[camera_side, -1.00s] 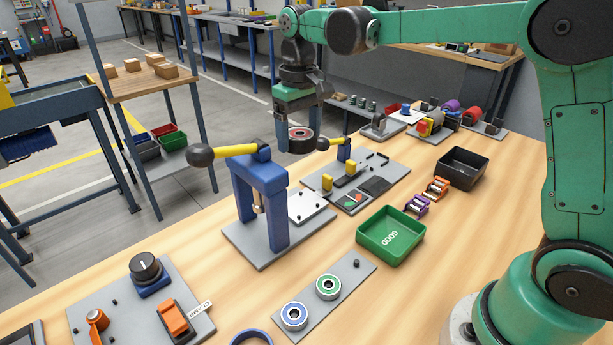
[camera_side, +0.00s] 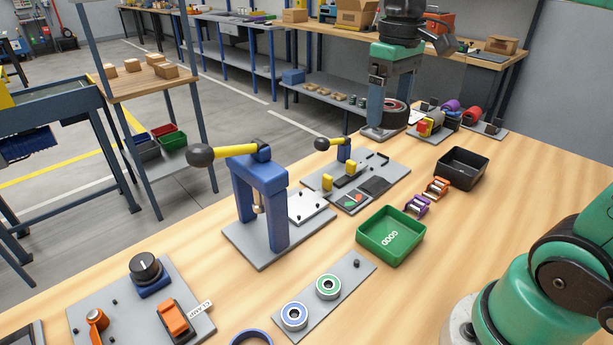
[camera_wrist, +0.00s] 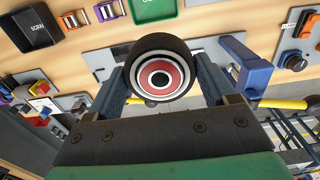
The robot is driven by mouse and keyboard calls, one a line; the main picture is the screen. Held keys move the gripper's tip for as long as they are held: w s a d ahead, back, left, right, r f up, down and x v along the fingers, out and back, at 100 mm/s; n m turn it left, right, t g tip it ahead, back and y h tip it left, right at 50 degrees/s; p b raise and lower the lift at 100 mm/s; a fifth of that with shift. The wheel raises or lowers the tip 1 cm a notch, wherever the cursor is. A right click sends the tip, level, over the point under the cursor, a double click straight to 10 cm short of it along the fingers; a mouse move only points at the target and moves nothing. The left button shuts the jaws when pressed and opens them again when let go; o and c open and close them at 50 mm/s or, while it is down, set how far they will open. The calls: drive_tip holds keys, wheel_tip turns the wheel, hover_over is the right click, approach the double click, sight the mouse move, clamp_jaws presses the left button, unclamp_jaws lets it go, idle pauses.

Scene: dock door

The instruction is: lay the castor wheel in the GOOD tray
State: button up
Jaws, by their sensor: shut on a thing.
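My gripper (camera_side: 386,124) is shut on the castor wheel (camera_side: 396,113), a black wheel with a red centre. It is held in the air over the far end of the bench, beyond the clamp fixtures. In the wrist view the castor wheel (camera_wrist: 160,78) sits between the two fingers, its ringed red face towards the camera. The GOOD tray (camera_side: 366,232) is green, shallow and empty, in the middle of the bench, well nearer the side camera than my gripper. Part of the GOOD tray (camera_wrist: 152,10) shows at the top of the wrist view.
A black tray (camera_side: 462,168), marked SCRAP in the wrist view (camera_wrist: 30,27), stands behind the green one. A tall blue toggle clamp (camera_side: 262,200) stands left of the green tray. Purple and orange parts (camera_side: 417,205) lie between the trays. A bearing plate (camera_side: 325,300) lies in front.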

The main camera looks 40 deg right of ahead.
sight(390, 238)
drive_tip(key=s+f, duration=0.1)
drive_tip(key=f, duration=0.6)
drive_tip(key=s+f, duration=0.2)
drive_tip(key=f, duration=0.5)
drive_tip(key=s+f, duration=0.1)
drive_tip(key=f, duration=0.6)
drive_tip(key=shift+s+d+f, duration=0.15)
drive_tip(key=shift+d+f, duration=0.1)
drive_tip(key=shift+d, duration=0.15)
drive_tip(key=o, duration=1.1)
drive_tip(key=shift+f, duration=0.15)
